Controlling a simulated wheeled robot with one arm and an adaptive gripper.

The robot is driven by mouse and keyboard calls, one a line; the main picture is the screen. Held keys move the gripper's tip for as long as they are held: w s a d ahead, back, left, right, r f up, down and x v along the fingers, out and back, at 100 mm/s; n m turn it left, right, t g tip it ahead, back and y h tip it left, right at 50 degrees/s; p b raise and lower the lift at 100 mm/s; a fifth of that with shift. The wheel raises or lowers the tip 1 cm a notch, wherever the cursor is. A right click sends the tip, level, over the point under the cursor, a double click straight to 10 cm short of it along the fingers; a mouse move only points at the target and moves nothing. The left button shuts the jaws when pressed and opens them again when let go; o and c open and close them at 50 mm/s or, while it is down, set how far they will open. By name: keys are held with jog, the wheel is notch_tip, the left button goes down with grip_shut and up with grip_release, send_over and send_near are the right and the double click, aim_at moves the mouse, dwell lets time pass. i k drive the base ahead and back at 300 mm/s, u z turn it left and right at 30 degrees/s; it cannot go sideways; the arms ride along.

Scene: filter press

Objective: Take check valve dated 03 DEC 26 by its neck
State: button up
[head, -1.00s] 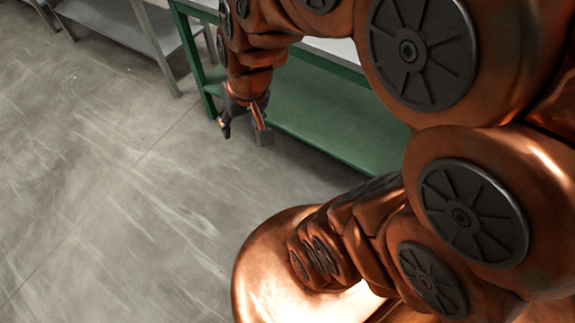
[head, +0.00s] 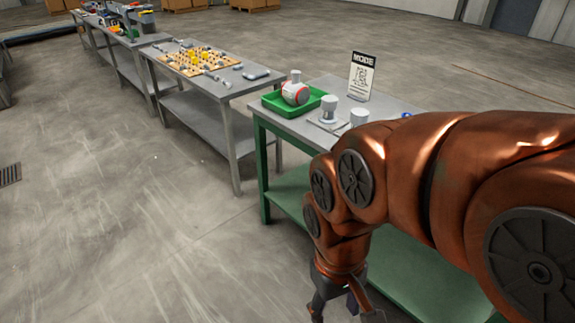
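A round red-and-white valve-like body (head: 294,94) with a pale upright neck (head: 295,76) sits in a green tray (head: 271,107) on the green-legged table. Two pale grey, knob-topped pieces, one nearer (head: 359,117) and one to its left (head: 329,107), stand right of the tray; my arm partly hides the nearer one. I cannot read any date, so I cannot tell which piece is dated 03 DEC 26. My gripper (head: 345,309) hangs low in front of the table, below its top, with its fingers apart and nothing seen between them. The fingertips are partly cut off by the frame.
The green-legged table (head: 264,117) has a sign reading "MODE" (head: 361,76) at its back and a lower green shelf (head: 290,188). My arm covers its right part. A grey table (head: 231,89) with a pegged board (head: 197,60) stands left.

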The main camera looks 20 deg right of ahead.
aim_at(296, 93)
jog(key=u, duration=0.35)
jog(key=i, duration=2.6)
jog(key=z, duration=0.85)
